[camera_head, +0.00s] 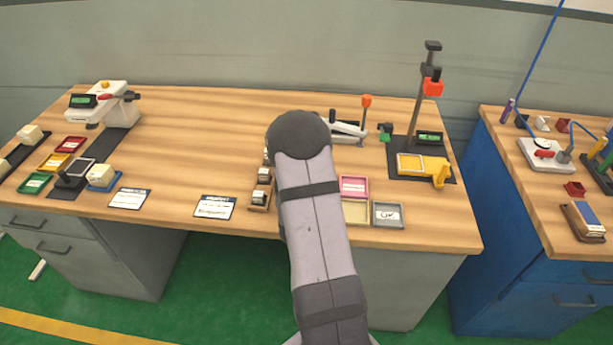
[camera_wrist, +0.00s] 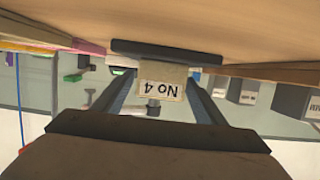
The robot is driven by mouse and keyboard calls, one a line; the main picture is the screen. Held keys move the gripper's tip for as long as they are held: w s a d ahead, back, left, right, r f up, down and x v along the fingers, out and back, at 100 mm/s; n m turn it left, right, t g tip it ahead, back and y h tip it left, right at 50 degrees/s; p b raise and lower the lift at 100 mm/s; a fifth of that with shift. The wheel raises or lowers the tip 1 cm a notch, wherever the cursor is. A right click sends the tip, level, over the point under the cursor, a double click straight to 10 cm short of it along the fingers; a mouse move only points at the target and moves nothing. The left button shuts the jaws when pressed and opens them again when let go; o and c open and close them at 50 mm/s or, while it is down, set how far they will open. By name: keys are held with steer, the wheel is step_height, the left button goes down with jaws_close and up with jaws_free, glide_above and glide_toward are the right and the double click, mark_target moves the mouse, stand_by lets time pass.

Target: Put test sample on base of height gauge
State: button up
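The test sample is a small beige block (camera_wrist: 162,88) marked "No 4", seen upside down in the wrist view. It fills the gap between the fingertips of my gripper (camera_wrist: 161,84), and the fingers appear to touch both its sides. In the head view my arm hides the gripper and this sample. The height gauge (camera_head: 429,100) stands at the back right of the wooden table on a dark base (camera_head: 397,175). It has a tall post, an orange-red slider and a green display. A yellow piece (camera_head: 424,165) lies at its base.
A wooden rack (camera_head: 262,207) with small blocks stands left of my arm. Pink (camera_head: 354,187) and grey (camera_head: 388,214) trays lie right of it. A lever clamp (camera_head: 348,129) stands behind. A scale-like device (camera_head: 106,104) is at the left. The table's middle left is clear.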

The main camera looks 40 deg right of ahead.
steer(key=shift+r, duration=0.2)
steer(key=v, duration=0.4)
steer(key=p+v, duration=0.1)
steer(key=v, duration=0.4)
steer(key=shift+s+a+r, duration=0.15)
steer(key=shift+r, duration=0.15)
steer(key=p, duration=0.3)
steer(key=shift+s+a+r, duration=0.15)
steer(key=shift+s+a, duration=0.1)
steer(key=shift+a, duration=0.1)
steer(key=s+a+p, duration=0.1)
steer(key=p, duration=0.2)
steer(key=shift+s, duration=0.1)
